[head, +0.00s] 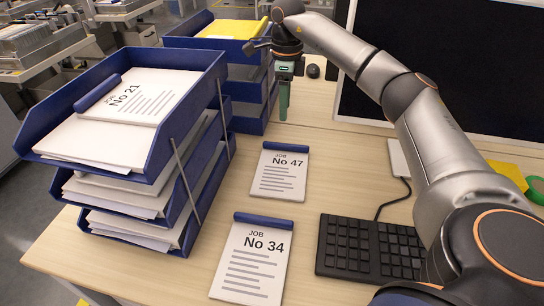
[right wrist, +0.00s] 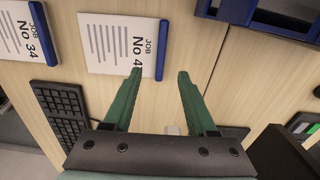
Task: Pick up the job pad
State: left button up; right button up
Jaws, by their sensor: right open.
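Three job pads with blue top bindings show in the head view. Job pad No 47 (head: 278,178) lies flat on the desk, and it also shows in the right wrist view (right wrist: 112,42). Job pad No 34 (head: 250,265) lies nearer on the desk; part of it shows in the right wrist view (right wrist: 18,34). Job pad No 21 (head: 145,93) lies on papers in the top tray at left. My right gripper (head: 284,116), with green fingers, is open and empty above the desk beyond No 47. In the right wrist view its fingertips (right wrist: 160,72) are by No 47's bound end. My left gripper is not in view.
A blue stacked letter tray (head: 190,90) stands left of the pads. Another blue tray stack (head: 250,118) stands behind, with a yellow item (head: 231,29) on top. A black keyboard (head: 368,250) lies right of No 34. A large monitor (head: 460,65) stands at back right.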

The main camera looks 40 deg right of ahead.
jog(key=b, duration=0.1)
send_over(286, 144)
jog(key=f, duration=0.5)
jog(key=shift+s+a+f, duration=0.15)
jog(key=shift+a+f, duration=0.15)
jog(key=shift+f, duration=0.85)
jog(key=shift+d+f+b, duration=0.2)
jog(key=shift+f+b, duration=0.4)
jog(key=shift+f, duration=0.55)
notch_tip(286, 144, down, 2)
jog(key=shift+f, duration=0.2)
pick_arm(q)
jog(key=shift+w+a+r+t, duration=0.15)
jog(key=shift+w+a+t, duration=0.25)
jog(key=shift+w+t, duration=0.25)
pick_arm(e)
grip_shut()
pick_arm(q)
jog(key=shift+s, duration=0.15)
